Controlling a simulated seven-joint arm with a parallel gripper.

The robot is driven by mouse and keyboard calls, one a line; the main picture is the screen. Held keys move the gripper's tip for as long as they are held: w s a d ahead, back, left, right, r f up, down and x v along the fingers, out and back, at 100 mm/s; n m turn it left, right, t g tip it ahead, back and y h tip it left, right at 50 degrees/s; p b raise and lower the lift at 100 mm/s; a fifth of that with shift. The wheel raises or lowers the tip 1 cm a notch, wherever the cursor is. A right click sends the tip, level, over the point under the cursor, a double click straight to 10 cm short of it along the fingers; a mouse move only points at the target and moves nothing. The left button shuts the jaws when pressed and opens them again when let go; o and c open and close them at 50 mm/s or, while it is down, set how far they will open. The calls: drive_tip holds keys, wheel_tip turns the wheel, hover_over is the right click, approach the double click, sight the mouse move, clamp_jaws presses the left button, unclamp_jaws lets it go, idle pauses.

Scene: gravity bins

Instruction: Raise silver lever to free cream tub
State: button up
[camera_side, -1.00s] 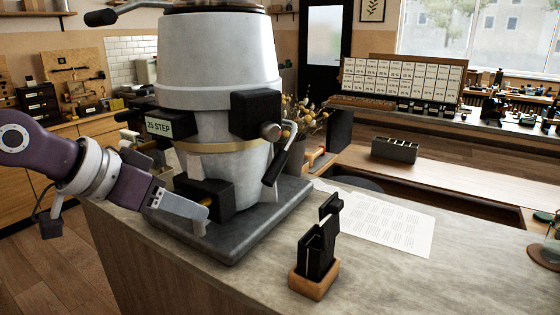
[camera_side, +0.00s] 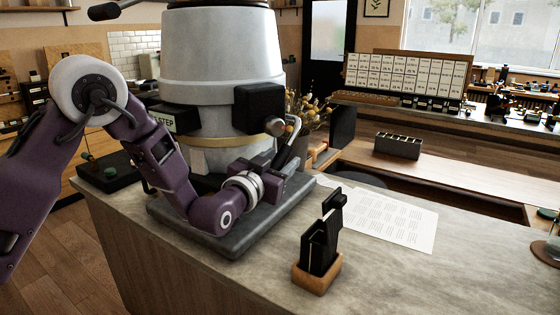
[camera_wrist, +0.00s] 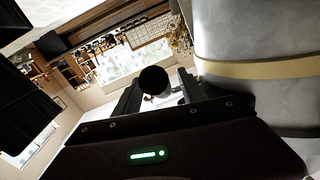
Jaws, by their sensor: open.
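The silver lever (camera_side: 294,126) is on the right side of the large grey cone-shaped machine, next to a black block and a round silver knob. My gripper (camera_side: 292,163) is at the machine's right side, just below the lever, and is open. In the wrist view a round black end (camera_wrist: 153,80), likely the lever's grip seen end-on, shows between the fingers of my gripper (camera_wrist: 157,92). I cannot tell whether either finger touches it. I cannot make out a cream tub; my arm covers the machine's lower front.
The machine (camera_side: 220,62) stands on a dark grey base plate (camera_side: 238,240) on a stone counter (camera_side: 400,270). A black holder on a wooden foot (camera_side: 316,275) stands in front to the right. A printed sheet (camera_side: 395,222) lies behind it. The right counter is mostly clear.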

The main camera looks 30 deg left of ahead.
clamp_jaws()
idle(1.4)
